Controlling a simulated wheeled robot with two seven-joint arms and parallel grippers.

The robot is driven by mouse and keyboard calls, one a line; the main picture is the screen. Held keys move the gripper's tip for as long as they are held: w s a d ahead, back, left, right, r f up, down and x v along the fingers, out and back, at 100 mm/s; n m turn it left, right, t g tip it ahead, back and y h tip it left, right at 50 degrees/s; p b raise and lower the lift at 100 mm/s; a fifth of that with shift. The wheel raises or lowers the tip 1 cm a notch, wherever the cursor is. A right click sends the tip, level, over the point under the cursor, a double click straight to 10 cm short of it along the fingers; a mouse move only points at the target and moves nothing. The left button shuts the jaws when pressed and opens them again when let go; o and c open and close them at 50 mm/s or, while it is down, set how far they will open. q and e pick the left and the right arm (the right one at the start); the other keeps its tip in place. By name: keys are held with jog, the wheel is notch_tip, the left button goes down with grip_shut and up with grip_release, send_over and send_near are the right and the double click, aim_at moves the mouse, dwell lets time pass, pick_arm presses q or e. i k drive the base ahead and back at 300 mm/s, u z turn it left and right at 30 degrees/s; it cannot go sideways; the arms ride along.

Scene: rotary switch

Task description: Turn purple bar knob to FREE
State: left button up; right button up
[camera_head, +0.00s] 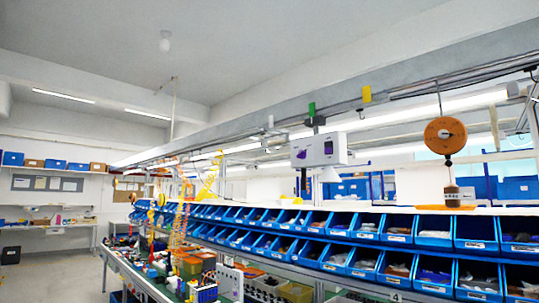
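A white box (320,149) stands in the middle of the head view, above the back of the long bench. It has small dark purple patches on its faces, one of them on the right-hand face (328,148). They are too small to tell whether one is the purple bar knob or where a knob points. No FREE label can be read. Neither of my grippers is in view.
Two rows of blue bins (365,262) run along the bench. An orange reel (445,135) hangs at the right. Tools and boxes crowd the bench's lower left. Grey floor (50,275) is clear at the far left.

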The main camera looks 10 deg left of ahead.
aim_at(302, 154)
jog(key=u, duration=0.25)
jog(key=i, duration=1.3)
jog(key=z, duration=1.45)
